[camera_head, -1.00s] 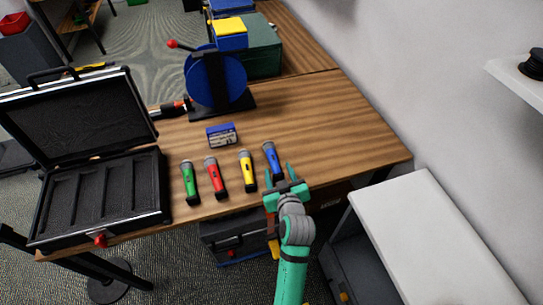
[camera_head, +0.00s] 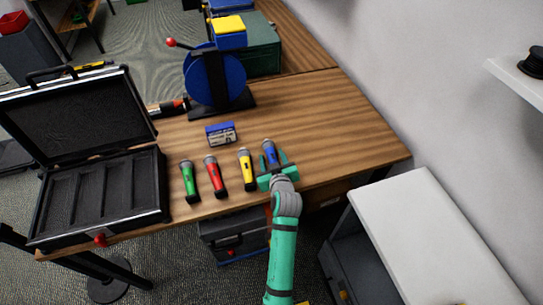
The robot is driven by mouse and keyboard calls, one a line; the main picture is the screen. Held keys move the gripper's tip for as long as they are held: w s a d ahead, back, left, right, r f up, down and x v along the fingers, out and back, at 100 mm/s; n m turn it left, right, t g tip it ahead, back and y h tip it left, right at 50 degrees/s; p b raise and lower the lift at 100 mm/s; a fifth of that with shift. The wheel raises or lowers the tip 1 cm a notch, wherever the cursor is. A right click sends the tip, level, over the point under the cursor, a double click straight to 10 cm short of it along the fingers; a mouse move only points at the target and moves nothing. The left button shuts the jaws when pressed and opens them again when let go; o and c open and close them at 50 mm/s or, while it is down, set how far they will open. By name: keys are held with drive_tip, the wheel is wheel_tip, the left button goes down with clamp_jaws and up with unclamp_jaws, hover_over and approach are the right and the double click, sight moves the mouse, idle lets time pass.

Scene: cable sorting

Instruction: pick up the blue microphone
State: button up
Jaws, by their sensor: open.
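The blue microphone (camera_head: 269,151) lies on the wooden table, at the right end of a row of microphones, its grey head pointing away from me. My gripper (camera_head: 271,160) is over its near part, with one green finger on each side of it. The jaws are open and the palm hides the near end of the handle. I cannot tell whether the fingers touch the microphone.
A yellow microphone (camera_head: 247,170) lies close to the left of my gripper. Red (camera_head: 215,176) and green (camera_head: 189,181) microphones lie farther left, beside an open black case (camera_head: 155,215). A small blue box (camera_head: 221,134) and a cable reel (camera_head: 208,80) stand behind. The table's right side is clear.

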drive_tip(key=shift+c, duration=0.2)
clamp_jaws()
drive_tip(key=shift+r, duration=0.1)
